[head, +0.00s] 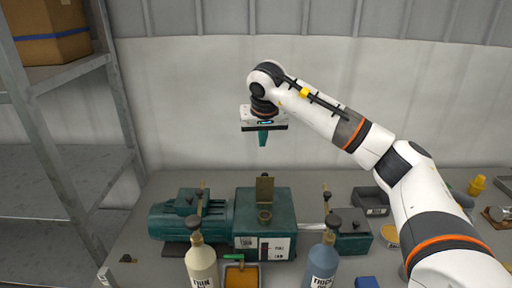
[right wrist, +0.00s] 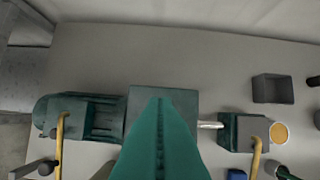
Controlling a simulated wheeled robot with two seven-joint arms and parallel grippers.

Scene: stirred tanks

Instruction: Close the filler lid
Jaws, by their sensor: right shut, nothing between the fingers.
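The filler lid (head: 264,189) is a small olive-brown plate. It stands upright, open, behind the round filler neck (head: 264,215) on top of the dark green tank (head: 226,214). My right gripper (head: 263,142) has teal fingers pointing down. It is shut and empty, in the air above the lid and apart from it. In the right wrist view the shut fingers (right wrist: 160,135) cover the middle of the tank (right wrist: 140,97), and the lid and neck are hidden there. My left gripper is not in view.
A cream bottle (head: 201,263) and a blue bottle (head: 321,262) stand in front of the tank. A green motor (head: 178,220) is at its left, and a smaller green box (head: 350,238) at its right. A dark tray (head: 370,199) lies further right. A metal shelf (head: 75,72) stands at left.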

